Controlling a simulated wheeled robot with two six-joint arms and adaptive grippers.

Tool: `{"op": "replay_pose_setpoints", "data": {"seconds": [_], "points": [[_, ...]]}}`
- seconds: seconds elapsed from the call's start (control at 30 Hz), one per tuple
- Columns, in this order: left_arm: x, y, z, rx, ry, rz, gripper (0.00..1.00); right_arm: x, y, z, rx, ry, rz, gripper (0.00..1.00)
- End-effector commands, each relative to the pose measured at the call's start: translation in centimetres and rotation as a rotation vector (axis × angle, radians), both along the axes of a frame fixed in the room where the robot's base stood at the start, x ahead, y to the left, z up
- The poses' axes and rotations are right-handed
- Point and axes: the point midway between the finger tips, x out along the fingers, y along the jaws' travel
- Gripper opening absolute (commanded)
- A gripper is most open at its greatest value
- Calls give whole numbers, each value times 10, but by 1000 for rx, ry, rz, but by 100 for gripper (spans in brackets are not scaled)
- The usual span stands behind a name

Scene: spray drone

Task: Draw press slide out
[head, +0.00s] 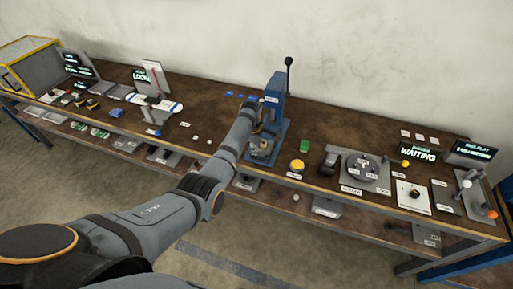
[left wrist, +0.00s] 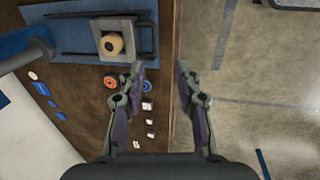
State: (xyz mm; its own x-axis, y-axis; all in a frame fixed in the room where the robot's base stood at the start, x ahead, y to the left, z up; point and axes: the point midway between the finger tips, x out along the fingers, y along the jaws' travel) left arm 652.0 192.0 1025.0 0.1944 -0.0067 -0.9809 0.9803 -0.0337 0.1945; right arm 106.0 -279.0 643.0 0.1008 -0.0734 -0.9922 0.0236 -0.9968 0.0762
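The blue press (head: 273,98) with a black lever stands on the table's middle in the head view. In the left wrist view, its blue base (left wrist: 70,38) carries a grey slide (left wrist: 120,24) with a round tan piece (left wrist: 112,44) on it. A dark bar handle (left wrist: 155,40) is at the slide's right end, near the table edge. My left gripper (left wrist: 160,72) is open and empty; the handle shows just beyond the gap between its fingertips. In the head view my left arm reaches the press and partly hides it. My right gripper is not in view.
A dial plate (head: 365,186) and display signs (head: 417,153) stand farther right. Small white pieces (left wrist: 149,121) lie by the table edge. The floor (left wrist: 240,90) in front is open.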

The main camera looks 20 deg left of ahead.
Motion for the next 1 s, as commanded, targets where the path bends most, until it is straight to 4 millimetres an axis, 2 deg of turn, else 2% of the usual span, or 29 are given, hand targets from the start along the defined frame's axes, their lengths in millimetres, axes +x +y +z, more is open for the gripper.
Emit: {"op": "replay_pose_setpoints", "data": {"seconds": [0.53, 0.67, 0.8, 1.0], "points": [[0, 0, 5, 0, -1, 0, 34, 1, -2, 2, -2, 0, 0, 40], [-4, 0, 25, 0, -4, 0, 34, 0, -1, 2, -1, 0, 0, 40], [-10, 0, 61, 0, -6, 0, 34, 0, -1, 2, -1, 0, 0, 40], [-19, 1, 102, 0, -3, 0, 34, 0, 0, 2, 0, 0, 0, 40]]}}
